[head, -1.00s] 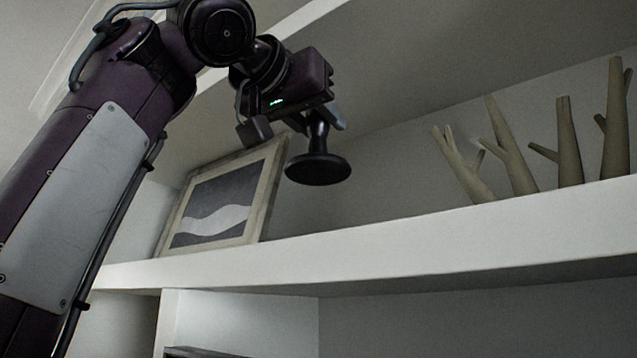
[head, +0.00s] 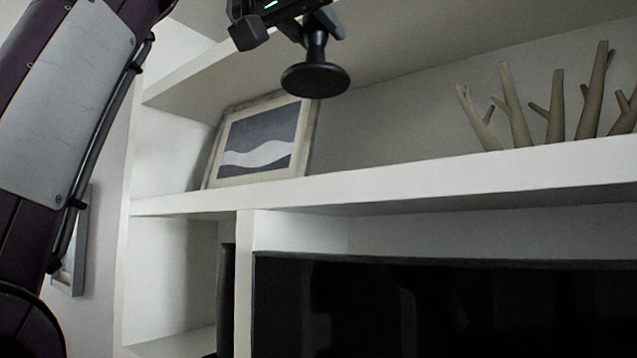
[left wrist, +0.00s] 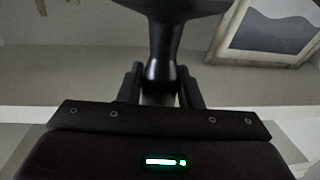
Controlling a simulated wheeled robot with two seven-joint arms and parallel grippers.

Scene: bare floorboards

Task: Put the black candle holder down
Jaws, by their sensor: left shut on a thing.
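The black candle holder (head: 315,79) hangs in the air at the top of the head view, its round flat base downward and its stem rising into my left gripper (head: 309,24). The left gripper is shut on the stem. In the left wrist view, the candle holder's stem (left wrist: 164,48) stands between the two fingers (left wrist: 160,88), with the wide disc cut off at the top edge. In the head view the candle holder appears above and in front of the white shelf (head: 400,180), with a visible gap below its base. My right gripper is not in view.
A framed picture (head: 262,140) leans on the shelf at the left. Branch-like beige ornaments (head: 555,112) stand at the right. The shelf between them looks clear. A black screen (head: 440,305) fills the niche below, and another shelf board (head: 185,82) runs above.

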